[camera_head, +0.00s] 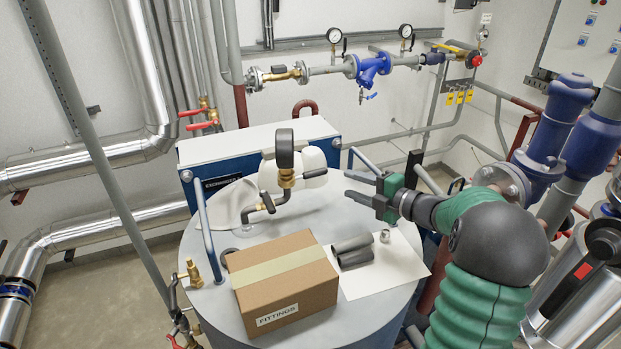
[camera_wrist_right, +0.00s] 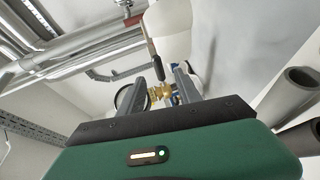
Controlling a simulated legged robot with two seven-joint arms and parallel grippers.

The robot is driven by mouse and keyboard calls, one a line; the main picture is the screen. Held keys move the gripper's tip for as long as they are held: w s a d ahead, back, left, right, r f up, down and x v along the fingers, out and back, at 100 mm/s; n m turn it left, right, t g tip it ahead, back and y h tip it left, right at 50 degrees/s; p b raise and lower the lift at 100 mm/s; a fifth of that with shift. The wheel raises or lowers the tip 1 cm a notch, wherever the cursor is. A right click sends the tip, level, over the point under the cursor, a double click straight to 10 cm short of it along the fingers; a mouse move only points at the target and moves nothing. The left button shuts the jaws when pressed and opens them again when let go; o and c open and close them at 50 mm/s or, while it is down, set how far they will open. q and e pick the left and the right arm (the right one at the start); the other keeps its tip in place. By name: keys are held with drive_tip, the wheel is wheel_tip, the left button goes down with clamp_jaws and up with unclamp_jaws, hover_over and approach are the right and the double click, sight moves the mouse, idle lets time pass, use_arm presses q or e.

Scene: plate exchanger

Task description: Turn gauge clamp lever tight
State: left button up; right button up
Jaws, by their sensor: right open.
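The gauge (camera_head: 285,148), dark and seen nearly edge-on, stands upright on a brass fitting (camera_head: 286,178) above the round grey tank top. A lever with a black grip (camera_head: 315,173) sticks out to the right from the brass fitting. A second black-gripped lever (camera_head: 268,202) sits lower on the bent pipe. My right gripper (camera_head: 352,186) is open and empty, to the right of the lever's tip with a small gap. In the right wrist view, the brass fitting (camera_wrist_right: 160,92) shows between the open fingers (camera_wrist_right: 168,82), with a dark-gripped lever (camera_wrist_right: 158,66) above it. My left gripper is not in view.
A cardboard box marked FITTINGS (camera_head: 285,283) stands on the tank top (camera_head: 215,245) in front of the gauge. Grey pipe pieces (camera_head: 353,250) and a small metal part (camera_head: 385,236) lie on a white sheet (camera_head: 400,272).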

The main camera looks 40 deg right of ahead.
sight(319, 173)
drive_tip(key=w, duration=0.2)
drive_tip(key=w+a+p, duration=0.1)
drive_tip(key=w, duration=0.1)
drive_tip(key=w+a+p, duration=0.1)
drive_tip(key=w, duration=0.1)
drive_tip(key=shift+w, duration=0.15)
drive_tip(key=w+f+p, duration=0.2)
drive_tip(key=w, duration=0.6)
drive_tip(key=shift+w+f, duration=0.2)
drive_tip(key=shift+w, duration=0.15)
drive_tip(key=shift+c, duration=0.4)
drive_tip(key=shift+a+r, duration=0.1)
drive_tip(key=shift+a, duration=0.15)
drive_tip(key=c, duration=0.5)
clamp_jaws()
drive_tip(key=shift+d, duration=0.1)
